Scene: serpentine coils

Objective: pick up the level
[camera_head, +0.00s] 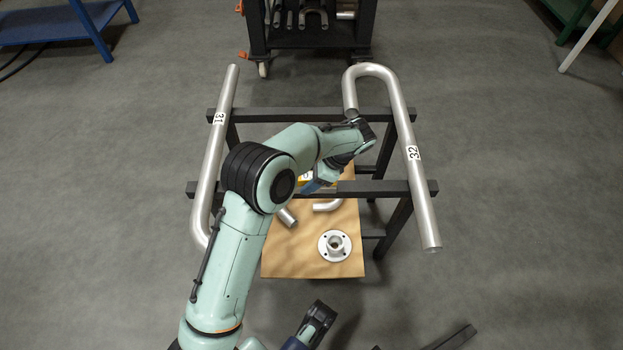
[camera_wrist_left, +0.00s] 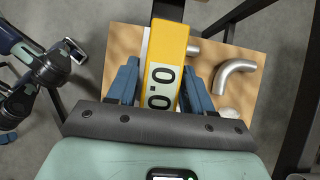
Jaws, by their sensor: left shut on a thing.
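The level is a yellow bar with a 0.0 readout. My forearm and wrist hide most of the level from the head camera. My right gripper (camera_head: 317,318) is low in the head view, away from the level; its jaw opening is unclear.
Below, a tan board (camera_head: 285,262) holds a flange (camera_head: 335,246) and short pipe pieces (camera_head: 327,205). A dark cart (camera_head: 310,38) stands behind.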

